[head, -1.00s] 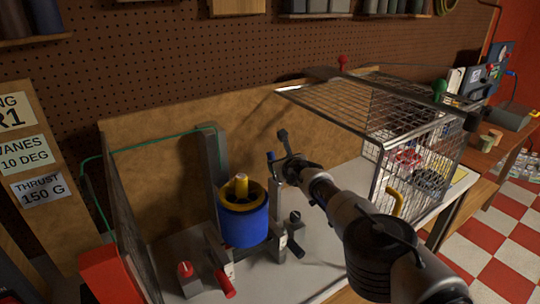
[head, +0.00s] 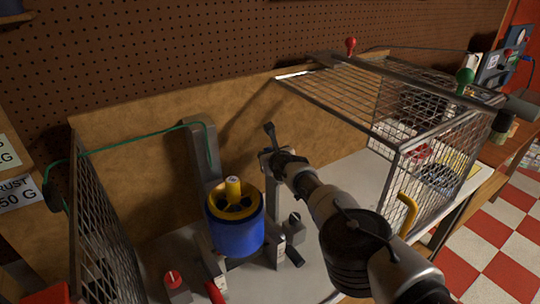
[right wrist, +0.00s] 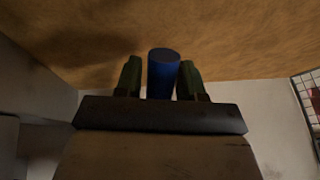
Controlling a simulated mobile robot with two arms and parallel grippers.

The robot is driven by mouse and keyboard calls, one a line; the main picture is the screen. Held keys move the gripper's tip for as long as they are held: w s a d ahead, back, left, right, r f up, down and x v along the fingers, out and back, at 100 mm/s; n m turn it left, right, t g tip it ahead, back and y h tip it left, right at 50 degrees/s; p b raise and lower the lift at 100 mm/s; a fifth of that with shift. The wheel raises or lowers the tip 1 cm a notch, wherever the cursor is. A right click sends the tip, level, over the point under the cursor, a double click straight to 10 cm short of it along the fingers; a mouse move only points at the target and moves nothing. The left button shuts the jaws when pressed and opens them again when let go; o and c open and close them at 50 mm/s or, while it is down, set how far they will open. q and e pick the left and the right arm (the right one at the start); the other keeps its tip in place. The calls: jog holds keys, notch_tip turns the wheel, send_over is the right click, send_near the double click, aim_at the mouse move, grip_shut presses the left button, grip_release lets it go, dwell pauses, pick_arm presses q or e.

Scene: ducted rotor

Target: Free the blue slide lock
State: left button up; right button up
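The blue slide lock (right wrist: 165,75) is a short blue cylinder in the right wrist view, standing between the two green fingers of my right gripper (right wrist: 162,80). A thin gap shows at its left side, and its right side meets or overlaps the other finger. In the head view my right gripper (head: 270,152) is at the top of a grey upright post (head: 272,210), and it hides the lock there. A blue ducted rotor (head: 236,238) with a yellow hub stands just left of the post. My left gripper is not in view.
A wire mesh cage (head: 400,110) with red and green knobs stands at the right. A yellow handle (head: 408,212) is on its front. A mesh panel (head: 105,230) stands at the left. A red-topped switch (head: 174,282) sits near the front. A wooden board (head: 130,150) backs the bench.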

aim_at(278, 181)
jog(key=c, duration=0.5)
grip_shut()
jog(key=p, duration=0.2)
jog(key=shift+s+d+r+t+p, duration=0.2)
jog(key=shift+s+d+t+p, duration=0.1)
jog(key=shift+s+p, duration=0.1)
jog(key=shift+s+d+t+y, duration=0.1)
jog(key=shift+t+y, duration=0.2)
jog(key=shift+y, duration=0.1)
jog(key=shift+s+d+f+t, duration=0.15)
jog(key=shift+f+t, duration=0.05)
jog(key=shift+t, duration=0.1)
jog(key=s+t+y+b, duration=0.1)
jog(key=b, duration=0.3)
jog(key=s+d+m+t+b, duration=0.1)
jog(key=t+b, duration=0.1)
jog(key=b, duration=0.3)
jog(key=shift+s+d+t+y, duration=0.15)
jog(key=shift+d+t+y, duration=0.15)
jog(key=shift+y, duration=0.1)
pick_arm(q)
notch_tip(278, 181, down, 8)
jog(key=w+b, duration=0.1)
jog(key=b, duration=0.1)
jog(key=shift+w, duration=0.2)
pick_arm(e)
jog(key=shift+s+d+r+t, duration=0.15)
jog(key=shift+s+r+t, duration=0.1)
jog(key=shift+r+t, duration=0.05)
